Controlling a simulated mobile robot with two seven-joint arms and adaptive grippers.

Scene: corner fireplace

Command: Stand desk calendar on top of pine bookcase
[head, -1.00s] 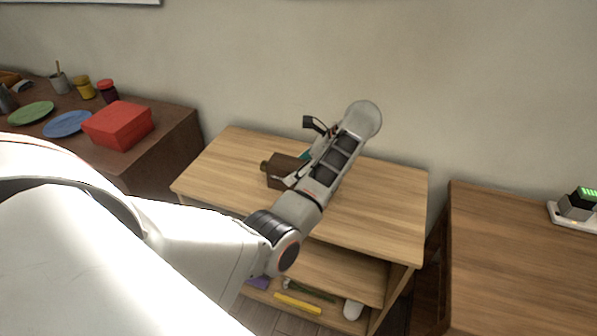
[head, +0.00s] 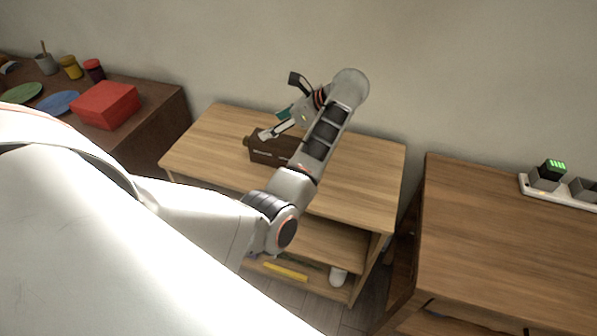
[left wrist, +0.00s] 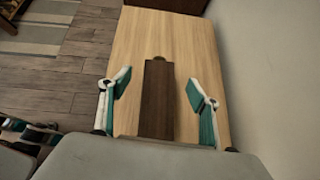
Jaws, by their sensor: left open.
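The desk calendar, seemingly the dark brown block with a small knob at its end (head: 262,153), rests on the top of the light pine bookcase (head: 363,165). It also shows in the left wrist view (left wrist: 158,112) as a long dark bar seen from above. My left gripper (head: 276,124) is open just above the block. In the left wrist view its teal-padded fingers (left wrist: 158,88) are on either side of the block, with gaps at both sides. My forearm hides the block's right end in the head view. My right gripper is not in view.
The bookcase's lower shelf holds a yellow item (head: 286,271) and a white item (head: 338,276). A dark table at left bears a red box (head: 105,104), plates and jars. A brown table (head: 480,235) stands at right with a power strip (head: 562,193). The wall is close behind.

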